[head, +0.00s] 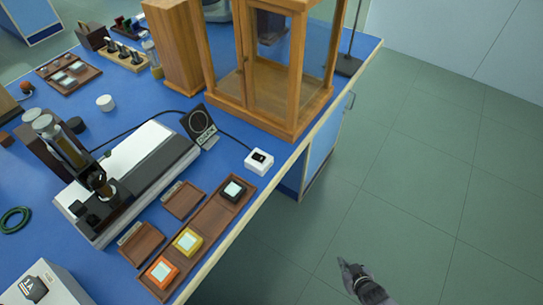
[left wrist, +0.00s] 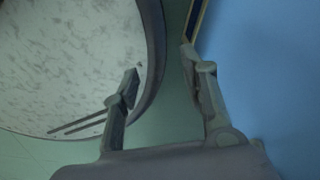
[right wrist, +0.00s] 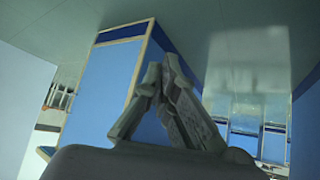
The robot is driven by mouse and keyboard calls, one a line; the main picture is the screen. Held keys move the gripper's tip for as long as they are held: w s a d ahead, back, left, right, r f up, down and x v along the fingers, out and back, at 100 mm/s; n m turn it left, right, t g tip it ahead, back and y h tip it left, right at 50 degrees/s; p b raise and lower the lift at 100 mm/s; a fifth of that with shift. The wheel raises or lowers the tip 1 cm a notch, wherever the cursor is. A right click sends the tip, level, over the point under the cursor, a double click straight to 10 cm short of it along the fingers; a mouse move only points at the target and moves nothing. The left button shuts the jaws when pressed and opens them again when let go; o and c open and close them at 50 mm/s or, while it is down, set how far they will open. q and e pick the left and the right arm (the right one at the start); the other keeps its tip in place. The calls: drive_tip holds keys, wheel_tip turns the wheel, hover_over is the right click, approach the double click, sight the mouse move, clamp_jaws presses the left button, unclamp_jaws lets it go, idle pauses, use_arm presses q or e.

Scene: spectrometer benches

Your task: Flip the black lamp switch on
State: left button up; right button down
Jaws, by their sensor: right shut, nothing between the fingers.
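The black lamp switch (head: 260,158) sits on a small white box (head: 258,166) near the right edge of the blue bench, in the head view. My right gripper (head: 344,264) is shut and empty, off the bench over the floor, well below and right of the switch in the picture. It also shows shut in the right wrist view (right wrist: 162,68). My left gripper (left wrist: 160,72) is open with nothing between its fingers, in the left wrist view. The switch shows in neither wrist view.
A wooden glass-fronted case (head: 265,110) stands behind the switch box. A spectrometer-like instrument (head: 125,180) stands to its left. A wooden tray (head: 212,215) with several coloured blocks lies in front. The floor right of the bench is clear.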

drive_tip(key=w+a+r+n+t+y, duration=0.1)
drive_tip(key=w+a+r+t+y, duration=0.15)
drive_tip(key=w+r, duration=0.45)
drive_tip(key=w+a+r+n+t+y+b, duration=0.1)
drive_tip(key=w+a+r+y, duration=0.25)
drive_tip(key=r, duration=0.65)
drive_tip(key=w+a+r+n+t+y, duration=0.1)
drive_tip(key=w+a+r+t+y, duration=0.15)
drive_tip(key=w+r, duration=0.45)
use_arm(q)
drive_tip(key=shift+s+a+f, duration=0.15)
drive_tip(key=shift+s+f, duration=0.1)
drive_tip(key=shift+f, duration=0.25)
drive_tip(key=shift+s+a+f, duration=0.15)
drive_tip(key=shift+s+f, duration=0.05)
drive_tip(key=shift+f, duration=0.25)
use_arm(e)
drive_tip(key=s+a+r+n+g+y, duration=0.1)
drive_tip(key=s+a+r+n+y, duration=0.1)
drive_tip(key=r, duration=0.7)
drive_tip(key=s+a+r+n+g+y, duration=0.1)
drive_tip(key=s+a+r+n+y, duration=0.1)
drive_tip(key=s+a+r+y, duration=0.2)
wheel_tip(320, 180, up, 5)
drive_tip(key=shift+a+f+n+y, duration=0.15)
drive_tip(key=shift+a+n+y, duration=0.2)
drive_tip(key=shift+a, duration=0.75)
